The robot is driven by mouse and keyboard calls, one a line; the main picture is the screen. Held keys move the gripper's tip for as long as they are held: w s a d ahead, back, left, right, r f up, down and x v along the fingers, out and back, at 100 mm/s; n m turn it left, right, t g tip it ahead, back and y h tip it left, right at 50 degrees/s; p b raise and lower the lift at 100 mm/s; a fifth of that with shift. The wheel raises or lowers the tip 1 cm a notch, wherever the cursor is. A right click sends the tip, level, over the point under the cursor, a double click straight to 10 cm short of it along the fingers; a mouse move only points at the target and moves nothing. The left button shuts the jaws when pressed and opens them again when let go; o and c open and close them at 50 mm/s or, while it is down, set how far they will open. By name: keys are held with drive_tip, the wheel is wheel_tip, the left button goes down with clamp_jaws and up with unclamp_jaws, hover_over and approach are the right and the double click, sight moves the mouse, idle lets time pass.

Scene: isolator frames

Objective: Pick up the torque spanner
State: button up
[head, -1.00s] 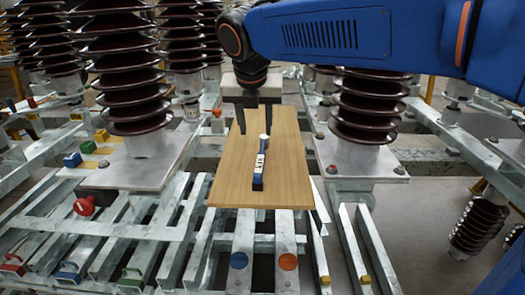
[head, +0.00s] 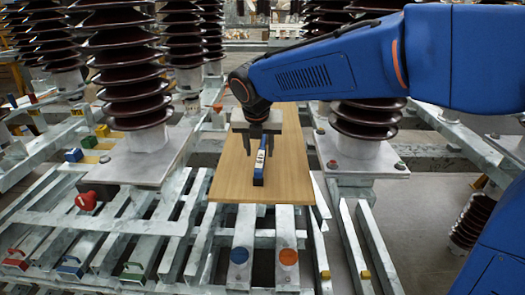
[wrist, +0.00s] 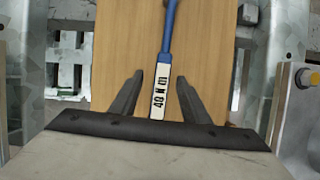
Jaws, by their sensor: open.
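The torque spanner (head: 259,170) lies on a wooden board (head: 292,188), its length running away from me. It has a blue handle and a white label reading "40 N m", which shows in the wrist view (wrist: 160,92). My gripper (head: 259,148) is over the far part of the spanner and hides its far end in the head view. In the wrist view my gripper (wrist: 160,80) is open, with one finger on each side of the white label and a gap on both sides. I cannot tell its exact height above the board.
Ribbed brown insulators stand left (head: 135,85) and right (head: 365,120) of the board on metal plates. A red knob (head: 86,200) is at left. Blue (head: 239,256) and orange (head: 288,257) discs sit on the bars in front. Galvanised bars with gaps surround the board.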

sight(261, 154)
drive_tip(key=x, duration=0.4)
drive_tip(key=shift+w+d+f, duration=0.15)
drive_tip(key=shift+w+d, duration=0.05)
drive_tip(key=shift+c, duration=0.3)
clamp_jaws()
